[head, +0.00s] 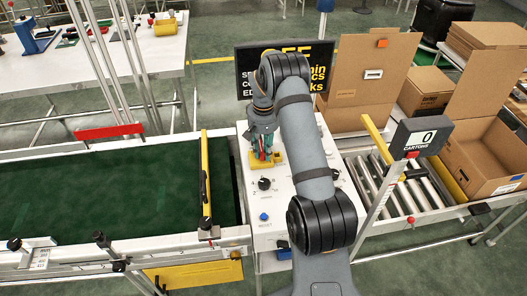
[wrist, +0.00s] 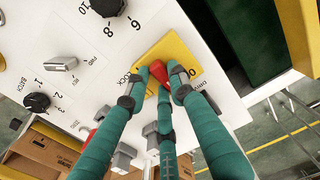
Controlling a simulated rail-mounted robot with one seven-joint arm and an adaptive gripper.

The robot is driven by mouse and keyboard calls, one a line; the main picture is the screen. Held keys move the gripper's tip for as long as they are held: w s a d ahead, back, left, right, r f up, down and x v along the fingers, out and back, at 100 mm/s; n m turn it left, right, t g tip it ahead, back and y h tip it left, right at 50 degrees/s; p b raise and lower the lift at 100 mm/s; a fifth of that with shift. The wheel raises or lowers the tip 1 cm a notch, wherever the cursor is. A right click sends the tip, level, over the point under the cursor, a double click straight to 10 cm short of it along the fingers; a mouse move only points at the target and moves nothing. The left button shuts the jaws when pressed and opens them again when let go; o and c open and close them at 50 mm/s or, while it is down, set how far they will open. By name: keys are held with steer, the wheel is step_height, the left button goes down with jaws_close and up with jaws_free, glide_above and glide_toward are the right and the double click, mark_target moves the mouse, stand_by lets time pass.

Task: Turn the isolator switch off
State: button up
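The isolator switch has a red handle (wrist: 156,71) on a yellow plate (wrist: 183,50) fixed to the white control panel. The plate carries dark lettering, partly covered. My gripper (wrist: 157,82) has green fingers, two on the sides and one in the middle, and they reach down around the red handle. Whether they press on it is not clear. The handle lies slanted across the plate, and its lower part is hidden by the fingers. In the head view my gripper (head: 262,148) is over the yellow plate (head: 281,161) at the panel's back left.
A black rotary knob (head: 264,183) and a blue button (head: 264,216) are on the panel. The batch knob (wrist: 37,102) and a grey selector (wrist: 62,63) show in the wrist view. A green conveyor (head: 110,195) is left, rollers (head: 385,185) and cartons right, a dark sign behind.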

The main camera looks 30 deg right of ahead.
mark_target(263, 153)
steer(key=o, duration=0.5)
steer(key=shift+c, duration=0.2)
step_height(263, 153, up, 12)
stand_by(0.4)
